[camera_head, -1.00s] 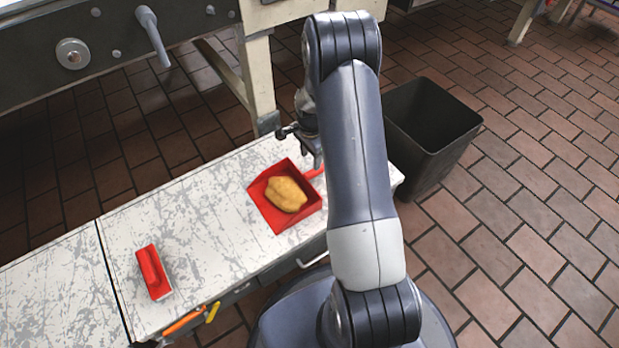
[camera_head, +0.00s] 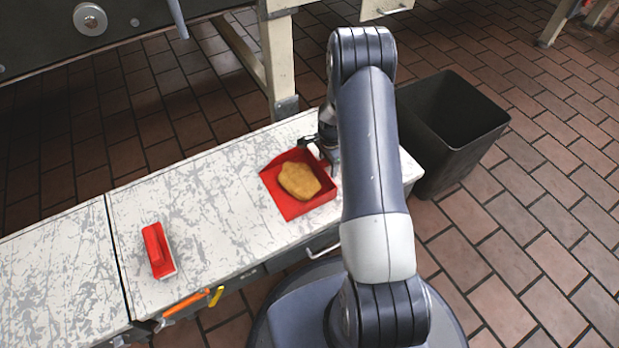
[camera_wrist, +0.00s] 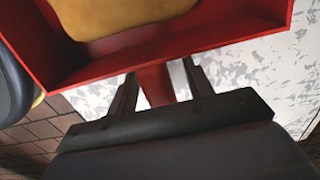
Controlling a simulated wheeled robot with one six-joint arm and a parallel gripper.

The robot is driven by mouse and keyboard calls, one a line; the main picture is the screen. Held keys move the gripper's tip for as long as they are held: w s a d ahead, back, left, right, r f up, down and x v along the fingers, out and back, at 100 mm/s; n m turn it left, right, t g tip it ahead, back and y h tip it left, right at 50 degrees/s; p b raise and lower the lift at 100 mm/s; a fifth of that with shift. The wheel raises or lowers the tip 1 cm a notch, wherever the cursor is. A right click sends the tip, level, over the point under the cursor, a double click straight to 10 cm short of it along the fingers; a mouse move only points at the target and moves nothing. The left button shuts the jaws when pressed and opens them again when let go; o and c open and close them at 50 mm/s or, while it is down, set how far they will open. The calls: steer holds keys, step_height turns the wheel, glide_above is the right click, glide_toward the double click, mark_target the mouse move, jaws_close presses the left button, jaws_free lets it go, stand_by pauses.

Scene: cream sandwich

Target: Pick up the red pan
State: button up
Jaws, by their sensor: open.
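The red pan (camera_head: 291,207) is a square dustpan-like tray on the scratched white worktop, with a yellow-brown lump (camera_head: 299,181) lying in it. In the wrist view the pan (camera_wrist: 215,37) fills the top, with part of the lump (camera_wrist: 120,14) inside it. The pan's red handle (camera_wrist: 155,84) runs between the two dark fingers of my gripper (camera_wrist: 159,85). The fingers are open, one on each side of the handle, with white worktop showing in the gaps. In the head view my gripper (camera_head: 322,153) is at the pan's far right edge, and the handle is mostly hidden.
A red brush-like block (camera_head: 157,250) lies on the worktop (camera_head: 215,215) to the left. A dark bin (camera_head: 450,135) stands on the tiled floor at the right. Orange and yellow handles (camera_head: 186,305) show at the worktop's front edge. A grey machine stands behind.

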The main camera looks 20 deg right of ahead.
steer(key=shift+r, duration=0.1)
jaws_close()
stand_by(0.4)
